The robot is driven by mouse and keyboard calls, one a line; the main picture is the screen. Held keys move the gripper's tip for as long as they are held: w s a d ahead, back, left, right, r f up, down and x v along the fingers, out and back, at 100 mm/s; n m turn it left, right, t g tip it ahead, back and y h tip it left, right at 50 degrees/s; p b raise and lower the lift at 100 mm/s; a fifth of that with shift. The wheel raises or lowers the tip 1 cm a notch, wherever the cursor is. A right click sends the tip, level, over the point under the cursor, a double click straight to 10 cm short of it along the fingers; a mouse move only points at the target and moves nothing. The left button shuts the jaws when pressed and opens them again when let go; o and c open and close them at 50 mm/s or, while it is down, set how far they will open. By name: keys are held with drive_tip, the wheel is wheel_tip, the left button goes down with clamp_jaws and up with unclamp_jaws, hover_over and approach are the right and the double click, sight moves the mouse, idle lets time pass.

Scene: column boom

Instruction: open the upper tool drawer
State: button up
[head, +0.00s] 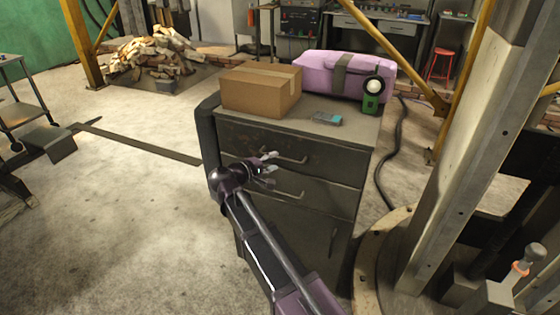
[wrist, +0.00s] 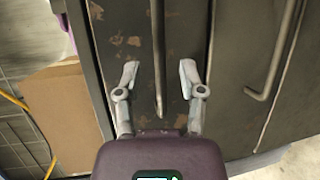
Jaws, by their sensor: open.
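The upper tool drawer (head: 250,146) is the top front of a dark, worn metal cabinet and looks closed. Its bar handle (head: 290,158) runs across the front. In the wrist view the picture is turned, and this handle (wrist: 157,45) stands upright between the two fingers of my gripper (wrist: 159,76). The fingers are open, one on each side of the bar, with a gap on both sides. I cannot tell how far the fingertips are from the drawer front. In the head view my gripper (head: 268,168) is at the handle's left end.
A second drawer handle (wrist: 268,70) lies below. On the cabinet top stand a cardboard box (head: 260,90), a pink bag (head: 345,76), a green device (head: 372,96) and a small teal item (head: 327,118). Floor at left is mostly clear.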

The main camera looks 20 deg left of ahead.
sight(279, 159)
drive_tip(key=shift+x, duration=1.8)
clamp_jaws()
drive_tip(key=shift+a, duration=0.15)
drive_tip(key=shift+s, duration=0.15)
